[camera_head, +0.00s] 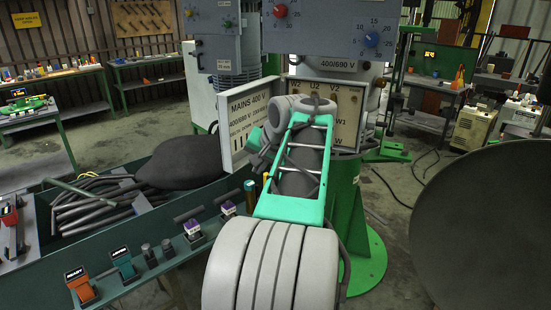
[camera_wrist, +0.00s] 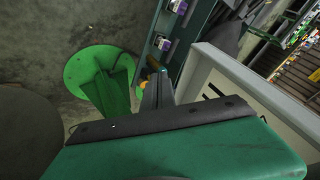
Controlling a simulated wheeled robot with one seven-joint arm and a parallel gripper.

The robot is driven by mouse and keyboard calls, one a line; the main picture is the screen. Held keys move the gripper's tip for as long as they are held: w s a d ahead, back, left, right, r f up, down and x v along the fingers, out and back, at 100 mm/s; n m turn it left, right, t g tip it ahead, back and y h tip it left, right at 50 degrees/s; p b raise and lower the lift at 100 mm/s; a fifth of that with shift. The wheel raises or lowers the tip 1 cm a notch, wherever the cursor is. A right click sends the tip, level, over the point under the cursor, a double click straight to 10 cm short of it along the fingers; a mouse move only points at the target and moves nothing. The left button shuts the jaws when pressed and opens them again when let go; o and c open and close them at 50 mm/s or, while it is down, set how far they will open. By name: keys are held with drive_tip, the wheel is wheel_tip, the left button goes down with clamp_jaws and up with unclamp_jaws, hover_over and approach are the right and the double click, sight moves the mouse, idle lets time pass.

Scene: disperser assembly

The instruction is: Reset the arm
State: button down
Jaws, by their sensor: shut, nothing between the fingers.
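My gripper (camera_wrist: 157,90) shows in the wrist view as narrow grey fingers beyond my green wrist housing, shut and empty. In the head view my arm reaches forward in the middle and hides the gripper. Around it stands the disperser. Its open cover marked "MAINS 400 V" (camera_head: 240,128) is left of my arm and shows as a pale panel (camera_wrist: 240,85) at right in the wrist view. The terminal box (camera_head: 345,108) is behind my arm, partly covered. The round green foot (camera_head: 367,262) shows at lower right and also in the wrist view (camera_wrist: 75,72).
A green bench (camera_head: 150,285) at lower left carries several small labelled blocks and cylinders, with dark rods and a dark rounded object (camera_head: 182,160) behind. A large dark disc (camera_head: 490,225) fills the lower right.

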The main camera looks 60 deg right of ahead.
drive_tip(key=s+f+p+v, duration=0.1)
drive_tip(key=p+v, duration=0.1)
drive_tip(key=v, duration=0.9)
drive_tip(key=w+a+f+n+y, duration=0.1)
drive_tip(key=w+a+f+n, duration=0.3)
drive_tip(key=a, duration=0.6)
drive_tip(key=w+a+f+n+y, duration=0.2)
drive_tip(key=w+a+f, duration=0.3)
drive_tip(key=a, duration=0.5)
drive_tip(key=s+a+f+n+g, duration=0.1)
drive_tip(key=s+a+f+n, duration=0.2)
drive_tip(key=a+f, duration=0.3)
drive_tip(key=s+a+f+n+g, duration=0.2)
drive_tip(key=s+a+f+n, duration=0.2)
drive_tip(key=a, duration=0.7)
wheel_tip(320, 180, down, 3)
drive_tip(key=shift+a+r+n, duration=0.1)
drive_tip(key=shift+a+n, duration=0.25)
drive_tip(key=shift+n, duration=0.25)
